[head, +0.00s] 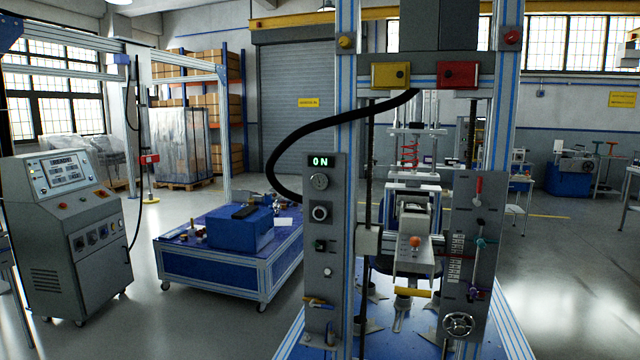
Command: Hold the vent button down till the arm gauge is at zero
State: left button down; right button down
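The test rig has a grey left panel (322,250). At its top is a lit green display (321,161) that seems to read "0N" or "ON"; I cannot tell whether it is the arm gauge. Below it are a round dial (319,181), a ringed round control (320,213), a black switch (320,246) and a small white button (327,271). No label marks the vent button readably. The grey right panel (478,265) has a red-handled lever (478,188), a teal knob (481,243) and a handwheel (458,324). Neither gripper is in view.
A black hose (275,165) loops out left of the rig. A blue wheeled cart (230,262) stands to the left, with a grey control console (75,235) beyond it. Floor between them is clear.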

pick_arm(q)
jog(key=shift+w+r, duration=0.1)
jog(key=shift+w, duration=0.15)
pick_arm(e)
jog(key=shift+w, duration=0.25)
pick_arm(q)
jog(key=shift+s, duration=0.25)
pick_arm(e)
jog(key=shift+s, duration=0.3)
